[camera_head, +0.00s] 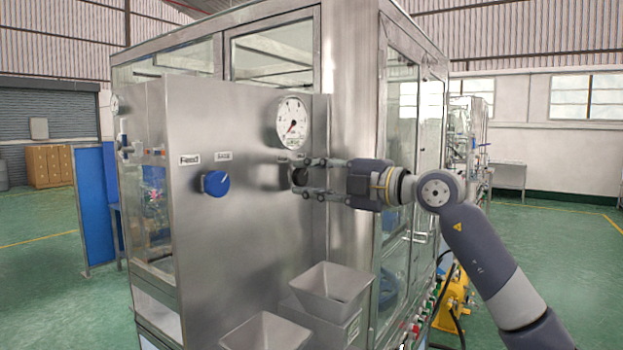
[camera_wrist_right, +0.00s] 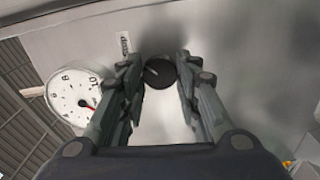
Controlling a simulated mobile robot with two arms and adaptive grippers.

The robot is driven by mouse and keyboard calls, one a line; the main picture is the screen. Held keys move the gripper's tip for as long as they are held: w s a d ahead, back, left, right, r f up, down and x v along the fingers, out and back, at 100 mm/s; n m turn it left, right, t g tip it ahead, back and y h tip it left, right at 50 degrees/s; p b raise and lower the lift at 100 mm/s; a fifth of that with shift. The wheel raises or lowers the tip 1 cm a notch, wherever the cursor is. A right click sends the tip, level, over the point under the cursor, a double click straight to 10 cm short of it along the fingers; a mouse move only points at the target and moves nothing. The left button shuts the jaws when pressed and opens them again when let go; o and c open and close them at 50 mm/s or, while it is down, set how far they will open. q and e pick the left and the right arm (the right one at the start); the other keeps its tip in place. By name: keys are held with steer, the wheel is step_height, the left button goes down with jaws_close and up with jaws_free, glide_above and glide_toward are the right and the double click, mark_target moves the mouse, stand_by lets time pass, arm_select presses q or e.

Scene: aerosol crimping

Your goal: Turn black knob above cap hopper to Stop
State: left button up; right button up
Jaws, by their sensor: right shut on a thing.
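The black knob (camera_head: 300,177) sits on the steel front panel, below a round white gauge (camera_head: 293,123). In the right wrist view the knob (camera_wrist_right: 159,74) has a pale pointer mark slanting to the upper left of that picture. My right gripper (camera_head: 302,176) is level with the panel, its fingers on either side of the knob and shut on it. The fingertips also show in the right wrist view (camera_wrist_right: 158,67). A small label (camera_wrist_right: 125,42) is beside the knob, too small to read. A steel hopper (camera_head: 333,283) is below the knob. My left gripper is not in view.
A blue knob (camera_head: 215,183) with a "Feed" label (camera_head: 190,159) is to the left on the same panel. A second steel hopper (camera_head: 265,332) is lower left. The glazed machine side (camera_head: 398,150) stands right of the panel. Green floor (camera_head: 570,270) is open at right.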

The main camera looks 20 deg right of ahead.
stand_by(0.6)
steer(key=o, duration=1.1)
steer(key=shift+d, duration=0.1)
steer(key=shift+c, duration=0.2)
steer(key=shift+m, duration=0.3)
steer(key=v, duration=1.2)
steer(key=shift+d, duration=0.1)
